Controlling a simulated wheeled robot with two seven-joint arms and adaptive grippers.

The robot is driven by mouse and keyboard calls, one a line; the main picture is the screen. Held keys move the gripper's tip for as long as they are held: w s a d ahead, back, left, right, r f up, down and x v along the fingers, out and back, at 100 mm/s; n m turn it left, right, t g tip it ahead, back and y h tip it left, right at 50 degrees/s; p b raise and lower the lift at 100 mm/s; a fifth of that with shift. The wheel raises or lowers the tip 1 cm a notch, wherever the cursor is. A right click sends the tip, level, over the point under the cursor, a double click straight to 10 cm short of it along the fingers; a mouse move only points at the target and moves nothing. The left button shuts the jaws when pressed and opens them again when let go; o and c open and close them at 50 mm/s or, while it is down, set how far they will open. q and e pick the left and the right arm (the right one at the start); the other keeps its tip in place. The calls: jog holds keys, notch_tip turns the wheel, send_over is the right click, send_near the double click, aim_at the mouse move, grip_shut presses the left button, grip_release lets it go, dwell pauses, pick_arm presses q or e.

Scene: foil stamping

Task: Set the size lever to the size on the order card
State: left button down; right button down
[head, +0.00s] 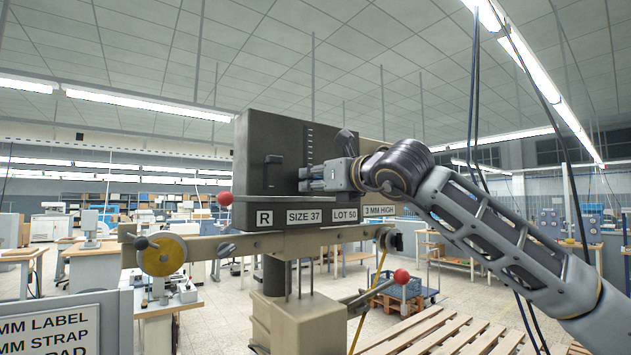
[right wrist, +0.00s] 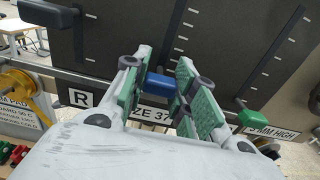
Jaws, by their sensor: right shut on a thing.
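The dark machine box (head: 250,150) stands in front of me, with slots and tick marks on its face. My right gripper (head: 304,179) reaches in from the right to that face. In the right wrist view, its green-padded fingers (right wrist: 165,88) are closed around a blue lever knob (right wrist: 160,82), below a scale of tick marks (right wrist: 181,35). In the head view the gripper hides this knob. The label under it reads SIZE 37 (head: 303,216). I cannot make out a separate order card. My left gripper is out of view.
Beside it are labels R (head: 264,218), LOT 50 (head: 345,214) and 3 MM HIGH (head: 380,211). A black handle (head: 272,170) sticks out left of the gripper; a green knob (right wrist: 252,118) sits to its right. Red-knobbed levers and a yellow wheel (head: 162,255) surround the machine.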

jog(key=shift+r, duration=0.15)
jog(key=shift+r, duration=2.75)
jog(key=c, duration=1.1)
grip_release()
jog(key=shift+f, duration=0.1)
jog(key=shift+s+d, duration=0.1)
jog(key=shift+v, duration=5.85)
